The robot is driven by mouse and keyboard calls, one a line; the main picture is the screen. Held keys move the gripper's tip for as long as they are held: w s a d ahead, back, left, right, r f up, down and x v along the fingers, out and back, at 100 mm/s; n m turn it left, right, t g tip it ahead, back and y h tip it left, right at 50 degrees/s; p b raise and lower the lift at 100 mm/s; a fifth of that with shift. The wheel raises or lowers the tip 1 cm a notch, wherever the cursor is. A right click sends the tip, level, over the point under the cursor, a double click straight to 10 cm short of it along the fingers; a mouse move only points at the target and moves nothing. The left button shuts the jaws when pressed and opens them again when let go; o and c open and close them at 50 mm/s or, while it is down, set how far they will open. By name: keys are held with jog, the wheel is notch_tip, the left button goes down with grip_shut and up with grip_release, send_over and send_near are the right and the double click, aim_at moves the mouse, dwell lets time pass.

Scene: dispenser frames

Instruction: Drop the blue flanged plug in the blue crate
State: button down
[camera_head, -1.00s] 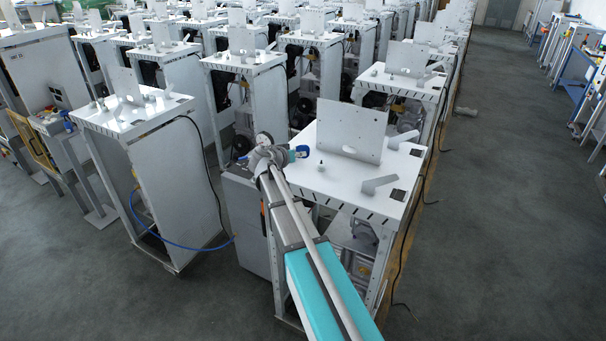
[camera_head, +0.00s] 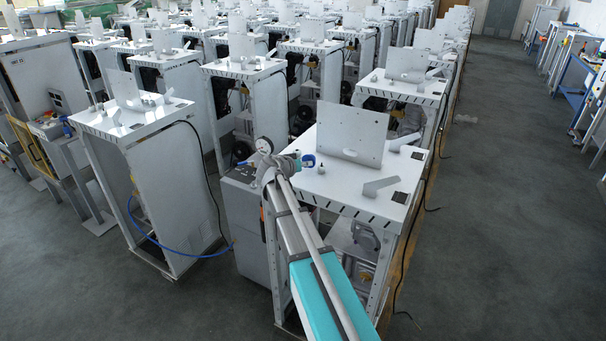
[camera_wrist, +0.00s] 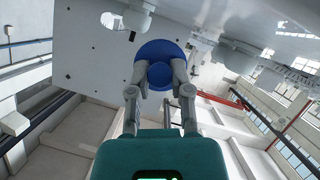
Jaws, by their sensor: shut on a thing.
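The blue flanged plug (camera_wrist: 160,66) is between the fingertips of my gripper (camera_wrist: 158,76) in the wrist view, with its round flange beyond the fingers. In the head view the plug (camera_head: 308,160) is a small blue round shape at the end of my arm, by the left edge of the nearest white frame's top. My gripper (camera_head: 298,162) is shut on it there too. The gap between plug and white top is hard to judge. I cannot make out a blue crate in either view.
The nearest frame (camera_head: 350,200) carries an upright plate (camera_head: 351,134), a small peg (camera_head: 321,169) and an angled bracket (camera_head: 379,187). Another white frame (camera_head: 165,180) stands to the left, with a blue hose (camera_head: 180,252) between. Many similar frames fill the back. Open floor (camera_head: 510,200) lies right.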

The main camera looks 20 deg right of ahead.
jog(key=shift+f+b, duration=0.85)
jog(key=shift+f, duration=0.3)
jog(key=shift+f, duration=0.2)
jog(key=c, duration=0.5)
grip_release()
jog(key=shift+r, duration=0.1)
jog(key=shift+c, duration=0.2)
jog(key=shift+r, duration=0.2)
jog(key=p+v, duration=0.4)
jog(key=v, duration=0.8)
jog(key=shift+f, duration=0.15)
